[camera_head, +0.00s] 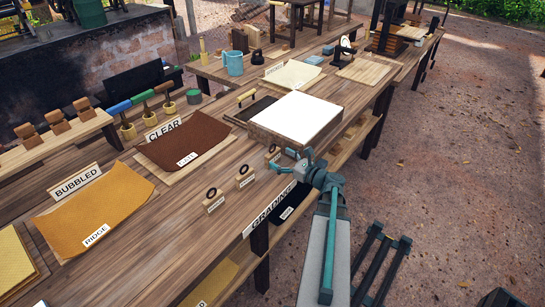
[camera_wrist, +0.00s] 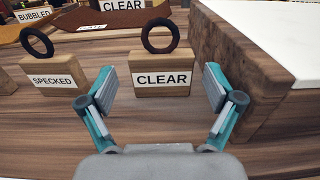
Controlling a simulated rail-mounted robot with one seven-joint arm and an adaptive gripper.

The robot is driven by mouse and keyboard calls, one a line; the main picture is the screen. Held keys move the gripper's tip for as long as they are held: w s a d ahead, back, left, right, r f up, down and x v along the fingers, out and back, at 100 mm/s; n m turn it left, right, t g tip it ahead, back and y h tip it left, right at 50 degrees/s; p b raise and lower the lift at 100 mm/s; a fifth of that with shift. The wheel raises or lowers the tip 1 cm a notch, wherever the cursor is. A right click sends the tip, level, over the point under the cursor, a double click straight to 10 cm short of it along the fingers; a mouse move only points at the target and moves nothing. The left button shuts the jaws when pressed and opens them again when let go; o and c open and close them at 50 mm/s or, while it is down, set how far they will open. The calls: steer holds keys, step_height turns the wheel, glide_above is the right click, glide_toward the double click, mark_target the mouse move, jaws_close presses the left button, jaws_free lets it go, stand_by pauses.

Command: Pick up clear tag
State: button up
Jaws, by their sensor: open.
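The clear tag (camera_wrist: 161,81) is a small wooden block with a white "CLEAR" label on its front and a black ring upright on top. It stands on the wooden table directly ahead, between my gripper's fingers in the wrist picture. In the head view the tag (camera_head: 271,157) is at the far end of a row of tags, beside the white-topped block. My gripper (camera_wrist: 160,88) is open and empty, its fingers spread to either side of the tag's outline. In the head view my gripper (camera_head: 291,161) is low at the table's edge. Contact with the tag is not visible.
A thick wooden block with a white top (camera_wrist: 262,70) stands close on the right. The specked tag (camera_wrist: 51,76) stands to the left. A separate CLEAR sign (camera_head: 163,130) stands behind a brown sheet (camera_head: 190,140). The wood in front of the tags is bare.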

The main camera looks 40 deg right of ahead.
mark_target(274, 152)
steer(key=p+x, duration=0.1)
steer(key=x, duration=0.2)
steer(key=shift+w, duration=0.45)
steer(key=c, duration=0.9)
steer(key=shift+r, duration=0.2)
steer(key=shift+r+b, duration=0.3)
steer(key=shift+r, duration=0.15)
steer(key=s+r, duration=0.5)
steer(key=s, duration=0.1)
steer(key=s+r, duration=0.6)
steer(key=shift+s+a+r+p, duration=0.2)
steer(key=shift+r+p, duration=0.1)
steer(key=shift+p, duration=0.1)
